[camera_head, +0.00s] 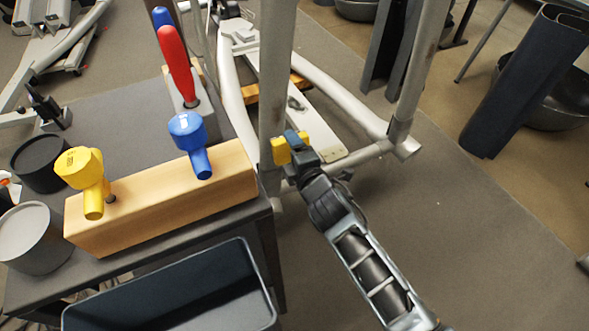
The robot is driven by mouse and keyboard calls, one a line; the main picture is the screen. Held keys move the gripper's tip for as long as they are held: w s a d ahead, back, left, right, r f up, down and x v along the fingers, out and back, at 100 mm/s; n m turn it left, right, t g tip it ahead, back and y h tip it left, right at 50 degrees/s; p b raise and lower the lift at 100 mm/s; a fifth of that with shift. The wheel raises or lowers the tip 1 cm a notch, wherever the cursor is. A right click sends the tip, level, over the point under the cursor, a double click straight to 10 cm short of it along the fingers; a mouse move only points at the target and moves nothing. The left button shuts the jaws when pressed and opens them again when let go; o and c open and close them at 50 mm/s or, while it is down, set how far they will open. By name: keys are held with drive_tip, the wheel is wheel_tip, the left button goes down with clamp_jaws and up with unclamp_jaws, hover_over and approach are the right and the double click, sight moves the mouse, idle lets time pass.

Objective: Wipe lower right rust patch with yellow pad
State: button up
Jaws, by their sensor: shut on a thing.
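My gripper (295,145) is shut on the yellow pad (281,151), which shows as a small yellow block at its tip. The pad is at the lower part of a grey upright post (272,90) of the elliptical frame, and it appears to be against or very near the post. I cannot tell for sure whether they touch. No rust patch can be made out; the pad and gripper may hide it.
A dark table (105,115) on the left bears a wooden block (150,212) with yellow (83,168) and blue (188,130) tools, and two round containers. A dark bin (180,290) stands in front. The frame's silver foot bar (345,100) lies behind my gripper.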

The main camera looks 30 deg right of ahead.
sight(277, 118)
drive_tip(key=shift+s+a+f+n+t+y+b, duration=0.1)
drive_tip(key=shift+s+f+n+t+y+b, duration=0.25)
drive_tip(key=shift+f+t+y+b, duration=0.65)
drive_tip(key=shift+t+h, duration=0.3)
drive_tip(key=shift+w+r+b, duration=0.2)
drive_tip(key=shift+w+b, duration=1.1)
drive_tip(key=shift+w, duration=0.1)
drive_tip(key=shift+w+r+b, duration=0.15)
drive_tip(key=shift+w+b, duration=1.15)
drive_tip(key=shift+w, duration=0.05)
drive_tip(key=shift+w+b, duration=0.45)
drive_tip(key=shift+w, duration=0.55)
drive_tip(key=r+p, duration=0.1)
drive_tip(key=p, duration=0.1)
drive_tip(key=r+p, duration=0.2)
drive_tip(key=shift+s+d+r, duration=0.1)
drive_tip(key=shift+d+r, duration=0.1)
drive_tip(key=shift+r, duration=0.1)
drive_tip(key=shift+r, duration=0.1)
